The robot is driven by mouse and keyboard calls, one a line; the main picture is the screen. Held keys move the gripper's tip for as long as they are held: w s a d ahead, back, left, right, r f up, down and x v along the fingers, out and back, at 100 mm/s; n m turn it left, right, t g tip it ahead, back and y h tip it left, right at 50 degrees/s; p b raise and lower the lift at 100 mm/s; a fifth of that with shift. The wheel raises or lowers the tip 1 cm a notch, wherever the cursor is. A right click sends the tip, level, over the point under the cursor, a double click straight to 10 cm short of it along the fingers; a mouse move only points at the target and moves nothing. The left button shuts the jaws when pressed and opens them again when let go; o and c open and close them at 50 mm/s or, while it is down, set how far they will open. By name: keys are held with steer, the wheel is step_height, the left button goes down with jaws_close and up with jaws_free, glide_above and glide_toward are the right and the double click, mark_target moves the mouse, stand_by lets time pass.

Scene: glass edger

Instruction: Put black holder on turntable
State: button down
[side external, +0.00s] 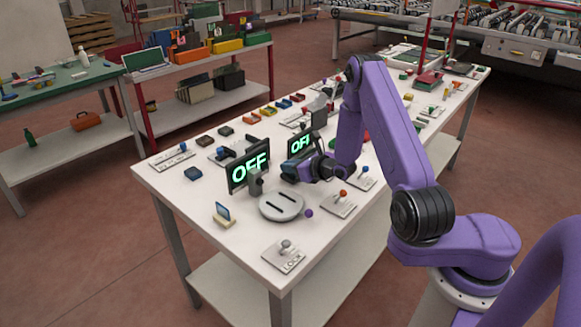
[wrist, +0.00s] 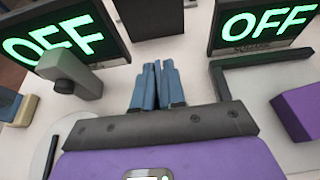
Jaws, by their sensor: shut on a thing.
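The turntable (side external: 282,206) is a round light-grey disc with dark slots, near the front of the white table. Part of the turntable (wrist: 38,158) shows at the lower left in the wrist view. My gripper (side external: 294,177) is low over the table, behind and right of the disc in the side view. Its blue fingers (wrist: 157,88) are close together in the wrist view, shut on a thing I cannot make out. A dark angled bar (wrist: 262,60) lies right of the fingers. I cannot tell for sure whether it is the black holder.
Two screens reading OFF stand nearby, one (side external: 249,172) behind the turntable and one (side external: 301,143) behind my gripper. A grey post (side external: 256,183) stands close to the disc. Lever plates (side external: 339,204) and (side external: 284,254) lie right and front. A small blue-screened stand (side external: 223,215) is at left.

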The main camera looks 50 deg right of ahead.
steer(key=shift+f, duration=0.2)
steer(key=c, duration=1.2)
jaws_free()
